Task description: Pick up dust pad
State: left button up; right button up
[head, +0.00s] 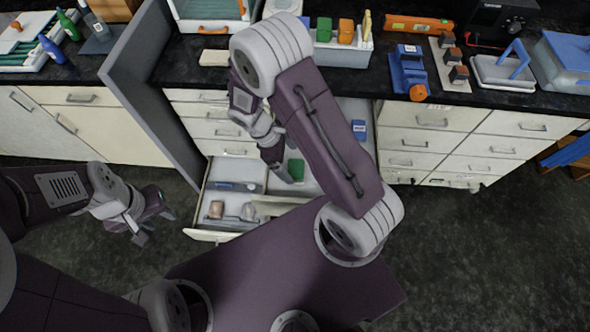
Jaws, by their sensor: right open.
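I cannot tell for sure which thing is the dust pad. A green block (296,169) lies in an open drawer, right beside my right gripper (284,174). A blue item (359,130) with a pale label lies further right and back. My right gripper is open, points down over the drawer and partly covers what is near it. My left gripper (154,228) is open and empty, over the floor left of the drawer. My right arm hides much of the drawer area.
The pulled-out drawer (190,232) holds a brown item (216,209) and a pale item (249,211) in front. A tall grey panel (150,100) stands left of it. The dark counter (345,90) above carries bins and tools. The floor at right (480,250) is clear.

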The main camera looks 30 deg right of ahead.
aim_at(295, 168)
jog(key=shift+d+f, duration=0.1)
jog(key=shift+f, duration=0.1)
jog(key=x, duration=0.4)
jog(key=shift+s+f, duration=0.2)
jog(key=shift+f, duration=0.1)
jog(key=shift+d+f, duration=0.1)
jog(key=shift+f, duration=0.15)
jog(key=c, duration=1.6)
notch_tip(295, 168, up, 4)
jog(key=shift+w+r, duration=0.1)
jog(key=shift+r, duration=0.1)
jog(key=shift+c, duration=0.2)
jog(key=s+d+r+b, duration=0.3)
jog(key=s+d+r, duration=0.2)
jog(key=s, duration=0.5)
jog(key=shift+s+d+r+b, duration=0.15)
jog(key=shift+s+r+b, duration=0.2)
jog(key=shift+r, duration=0.5)
